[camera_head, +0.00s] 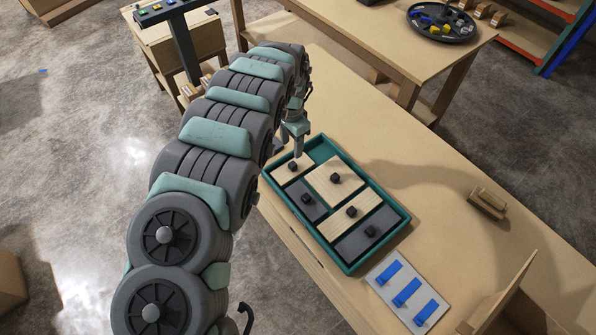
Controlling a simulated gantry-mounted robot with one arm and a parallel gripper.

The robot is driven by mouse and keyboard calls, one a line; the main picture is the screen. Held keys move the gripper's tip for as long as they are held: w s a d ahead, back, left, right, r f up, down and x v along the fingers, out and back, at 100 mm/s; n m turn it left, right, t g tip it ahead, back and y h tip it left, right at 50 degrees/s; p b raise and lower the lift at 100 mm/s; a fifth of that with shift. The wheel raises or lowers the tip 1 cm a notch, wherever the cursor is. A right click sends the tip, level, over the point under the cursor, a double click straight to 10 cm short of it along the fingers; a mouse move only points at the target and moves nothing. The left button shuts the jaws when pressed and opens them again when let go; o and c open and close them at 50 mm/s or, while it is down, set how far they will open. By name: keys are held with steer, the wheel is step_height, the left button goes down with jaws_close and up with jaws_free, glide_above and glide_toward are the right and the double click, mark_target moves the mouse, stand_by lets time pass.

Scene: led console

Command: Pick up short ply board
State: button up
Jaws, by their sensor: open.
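The short ply board (286,177) is pale wood with a black knob (292,166). It lies at the far left end of a teal tray (384,191) on the workbench. My gripper (298,153) is open and points down just above this end of the tray, close to the knob. In this view I cannot tell whether the fingers are around the knob or apart from it. Two larger pale boards (325,172) (338,224) and two grey boards (318,212) (352,247) also lie in the tray, each with a black knob.
A white panel (392,291) with blue handles lies in front of the tray. A brown wooden block (487,203) rests to the right. An upright wooden panel (505,295) stands at lower right. A second table (370,30) holds a black round tray (442,35). The bench right of the tray is mostly clear.

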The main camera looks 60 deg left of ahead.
mark_target(292, 164)
steer(key=shift+w+a+f+b, duration=0.1)
steer(key=shift+f+b, duration=0.6)
steer(key=shift+f, duration=4.45)
steer(key=shift+r, duration=0.1)
jaws_close()
